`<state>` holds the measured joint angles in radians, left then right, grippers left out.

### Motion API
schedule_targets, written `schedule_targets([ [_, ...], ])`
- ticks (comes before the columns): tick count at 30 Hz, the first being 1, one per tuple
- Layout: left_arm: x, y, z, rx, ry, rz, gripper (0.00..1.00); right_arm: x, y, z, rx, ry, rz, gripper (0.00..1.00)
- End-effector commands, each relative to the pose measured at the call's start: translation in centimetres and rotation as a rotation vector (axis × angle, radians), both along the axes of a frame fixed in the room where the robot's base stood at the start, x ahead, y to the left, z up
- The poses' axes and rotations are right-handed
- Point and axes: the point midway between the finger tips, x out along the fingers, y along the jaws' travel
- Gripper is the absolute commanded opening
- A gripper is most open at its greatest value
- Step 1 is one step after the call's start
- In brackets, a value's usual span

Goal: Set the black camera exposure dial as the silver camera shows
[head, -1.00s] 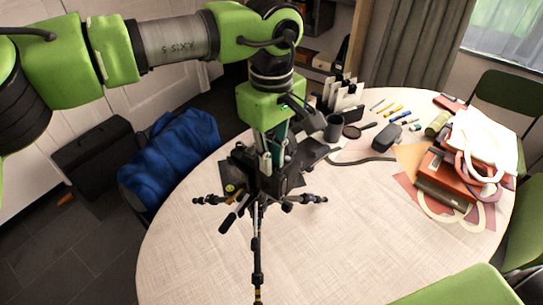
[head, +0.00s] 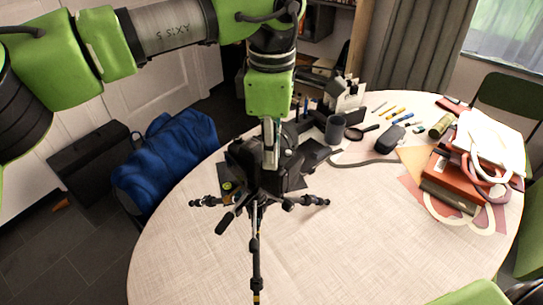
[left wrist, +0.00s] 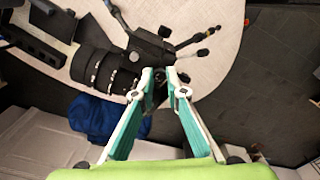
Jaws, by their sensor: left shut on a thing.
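The black camera (head: 240,155) stands on a black tripod (head: 256,245) on the round table. In the left wrist view, its ringed lens (left wrist: 95,68) points left and its body (left wrist: 150,47) lies just beyond my fingertips. My left gripper (head: 270,165) reaches down onto the top of the camera. In the left wrist view its teal fingers (left wrist: 166,76) close in on a small dark part at the camera, which I take as the exposure dial; its markings are hidden. I cannot pick out the silver camera. My right gripper is not in view.
A blue bag (head: 170,155) is beside the table.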

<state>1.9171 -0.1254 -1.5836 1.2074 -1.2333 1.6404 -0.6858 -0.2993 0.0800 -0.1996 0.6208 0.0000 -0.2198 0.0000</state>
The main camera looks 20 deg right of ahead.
Motion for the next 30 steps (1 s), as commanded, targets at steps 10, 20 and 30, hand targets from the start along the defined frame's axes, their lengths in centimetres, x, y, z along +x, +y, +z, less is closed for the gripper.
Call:
schedule_targets([
  [10, 0.0, 0.0, -0.2, 0.001, -0.004, 0.325, 0.0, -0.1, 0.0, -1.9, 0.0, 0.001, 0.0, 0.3],
  [20, 0.0, 0.0, -0.1, 0.001, -0.005, 0.583, 0.0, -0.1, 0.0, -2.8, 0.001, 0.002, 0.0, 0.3],
  [30, 0.0, 0.0, 0.0, 0.001, -0.005, 0.722, 0.0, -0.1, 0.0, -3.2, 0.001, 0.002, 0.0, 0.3],
])
